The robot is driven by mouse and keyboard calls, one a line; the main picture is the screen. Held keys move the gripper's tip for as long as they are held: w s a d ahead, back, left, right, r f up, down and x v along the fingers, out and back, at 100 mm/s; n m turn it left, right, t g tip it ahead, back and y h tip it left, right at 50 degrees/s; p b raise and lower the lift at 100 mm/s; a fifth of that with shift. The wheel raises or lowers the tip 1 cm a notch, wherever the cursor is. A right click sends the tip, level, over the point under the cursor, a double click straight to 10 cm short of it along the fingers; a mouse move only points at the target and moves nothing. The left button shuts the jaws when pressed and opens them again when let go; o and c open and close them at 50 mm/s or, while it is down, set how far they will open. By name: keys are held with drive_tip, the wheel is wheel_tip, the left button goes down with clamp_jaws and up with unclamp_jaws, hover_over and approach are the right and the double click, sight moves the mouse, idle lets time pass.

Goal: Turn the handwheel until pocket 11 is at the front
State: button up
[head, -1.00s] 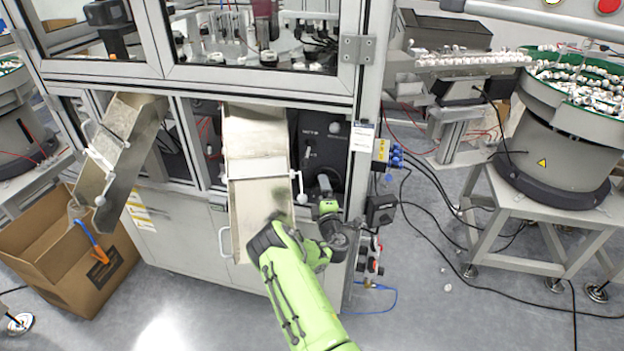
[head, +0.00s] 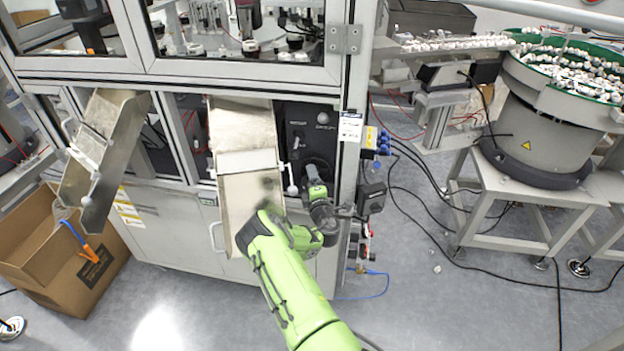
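The dark handwheel (head: 318,163) is on the black control panel (head: 296,112), low on the machine front and right of the middle metal chute. My green arm reaches up from the bottom, and my gripper (head: 314,178) is at the lower edge of the handwheel, partly overlapping it in the picture. My wrist hides the panel below. The fingers are too small and dark to tell whether they are open or touch the wheel. Part of the dial with its pockets (head: 225,45) shows behind the upper window. No pocket number can be read.
The middle chute (head: 247,162) with its ball-ended lever (head: 292,188) is close left of my gripper. Blue connectors and a black box (head: 371,197) are on the frame to the right. A cardboard box (head: 75,270) stands at left, a bowl feeder (head: 545,130) at right.

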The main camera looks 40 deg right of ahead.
drive_tip(key=shift+r+n+g+p, duration=0.3)
drive_tip(key=shift+n+p, duration=0.5)
drive_tip(key=shift+p, duration=0.45)
drive_tip(key=shift+f+n+g+p, duration=0.35)
drive_tip(key=shift+n+p, duration=0.15)
drive_tip(key=shift+n, duration=0.1)
drive_tip(key=o, duration=1)
drive_tip(key=shift+s, duration=0.1)
drive_tip(key=b+v, duration=1.5)
drive_tip(key=b, duration=0.2)
drive_tip(key=shift+s+a+r, duration=0.1)
drive_tip(key=shift+s, duration=0.25)
